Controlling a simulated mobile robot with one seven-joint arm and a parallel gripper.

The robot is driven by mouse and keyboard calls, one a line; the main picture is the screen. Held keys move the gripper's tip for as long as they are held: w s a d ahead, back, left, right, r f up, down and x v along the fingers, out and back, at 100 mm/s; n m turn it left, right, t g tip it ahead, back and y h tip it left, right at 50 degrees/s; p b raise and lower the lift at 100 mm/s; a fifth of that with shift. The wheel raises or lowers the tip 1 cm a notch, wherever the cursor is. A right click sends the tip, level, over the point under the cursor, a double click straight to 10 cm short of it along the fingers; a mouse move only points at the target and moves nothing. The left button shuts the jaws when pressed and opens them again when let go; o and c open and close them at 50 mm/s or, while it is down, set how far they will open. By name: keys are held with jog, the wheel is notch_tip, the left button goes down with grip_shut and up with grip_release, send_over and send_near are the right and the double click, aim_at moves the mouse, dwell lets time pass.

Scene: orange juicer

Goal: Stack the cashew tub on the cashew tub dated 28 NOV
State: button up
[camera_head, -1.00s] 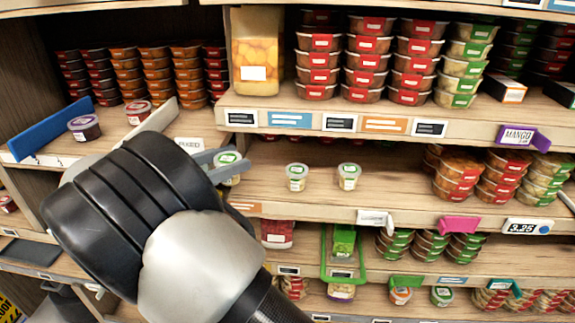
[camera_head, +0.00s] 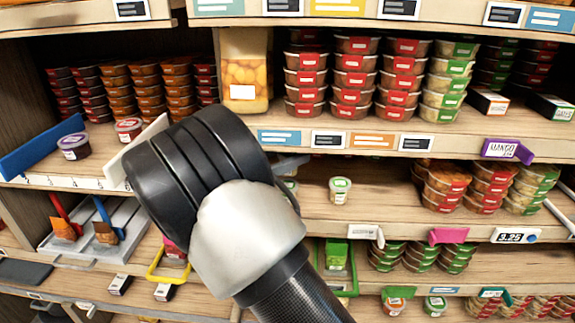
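A small clear tub with a green-and-white lid (camera_head: 340,190) stands upright on the middle shelf, right of my gripper. I cannot read any date on it. Another small pale tub (camera_head: 291,184) shows only as a sliver past my arm, just below the fingers. I cannot tell whether it stands on the shelf or is in my gripper. My gripper (camera_head: 290,163) reaches over the middle shelf from the left. Only a grey finger part shows; my black and white wrist hides the rest, including whatever is between the fingers.
Stacked red- and green-lidded tubs (camera_head: 460,185) fill the right of the middle shelf (camera_head: 385,210). The upper shelf edge (camera_head: 380,140) runs just above my gripper. A blue divider (camera_head: 40,148) and dark jar (camera_head: 74,146) are at left.

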notch_tip(320, 180, down, 3)
jog(key=shift+a+f, duration=0.1)
jog(key=shift+a, duration=0.05)
jog(key=shift+f, duration=0.15)
jog(key=o, duration=1)
jog(key=shift+o, duration=0.2)
jog(key=shift+s+a, duration=0.2)
jog(key=b+v, duration=0.1)
jog(key=v, duration=1)
jog(key=shift+s+a, duration=0.2)
jog(key=shift+s, duration=0.05)
